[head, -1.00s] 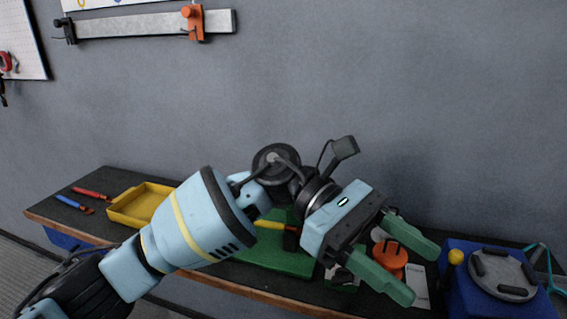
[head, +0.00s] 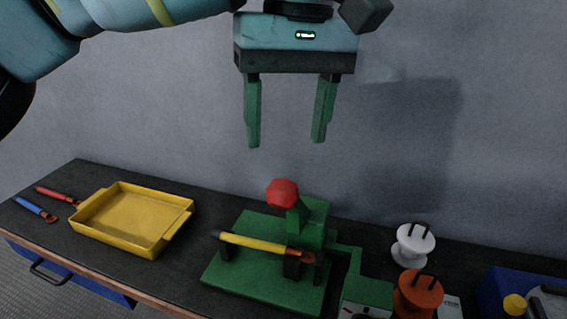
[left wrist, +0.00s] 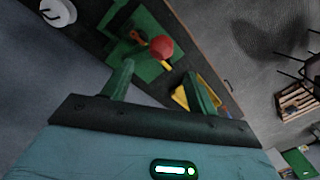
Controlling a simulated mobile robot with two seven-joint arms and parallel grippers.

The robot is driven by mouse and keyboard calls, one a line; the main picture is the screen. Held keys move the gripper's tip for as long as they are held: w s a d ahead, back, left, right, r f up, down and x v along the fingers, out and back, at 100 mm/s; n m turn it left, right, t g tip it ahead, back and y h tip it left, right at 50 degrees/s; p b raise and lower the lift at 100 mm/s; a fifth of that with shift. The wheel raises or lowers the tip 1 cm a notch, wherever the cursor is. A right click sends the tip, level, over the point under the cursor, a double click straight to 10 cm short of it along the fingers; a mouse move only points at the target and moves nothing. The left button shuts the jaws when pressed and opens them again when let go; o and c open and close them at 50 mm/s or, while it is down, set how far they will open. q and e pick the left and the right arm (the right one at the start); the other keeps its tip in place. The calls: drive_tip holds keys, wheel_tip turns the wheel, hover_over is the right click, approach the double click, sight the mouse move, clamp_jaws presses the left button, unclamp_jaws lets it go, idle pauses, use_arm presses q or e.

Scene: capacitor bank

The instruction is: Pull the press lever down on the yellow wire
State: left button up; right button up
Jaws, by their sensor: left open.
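The green press (head: 268,262) stands on the bench with a red ball knob (head: 283,193) at the top of its lever. The yellow wire (head: 255,244), with a copper-coloured end, lies across the press's supports below the knob. My left gripper (head: 284,142) is open and empty, pointing down above the red knob and apart from it. In the left wrist view the red knob (left wrist: 161,48) shows just beyond and between the open fingers, with the green press behind it. The lever's arm is mostly hidden behind the knob. My right gripper is in neither current view.
A yellow tray (head: 130,217) stands left of the press, with red and blue cables (head: 36,209) beyond it. A white capacitor (head: 413,245) and an orange one (head: 418,294) stand to the right, near a blue box (head: 497,289). A grey wall rises behind the bench.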

sight(284, 181)
use_arm(q)
drive_tip(key=shift+s+f, duration=0.45)
drive_tip(key=shift+f, duration=0.15)
drive_tip(key=f, duration=0.6)
drive_tip(key=shift+a+f, duration=0.25)
drive_tip(key=shift+f, duration=0.05)
use_arm(e)
drive_tip(key=shift+s+f, duration=0.2)
drive_tip(key=shift+s, duration=0.65)
use_arm(q)
clamp_jaws()
use_arm(e)
drive_tip(key=shift+s+f+g, duration=0.25)
drive_tip(key=shift+s+g, duration=0.05)
drive_tip(key=shift+s, duration=0.15)
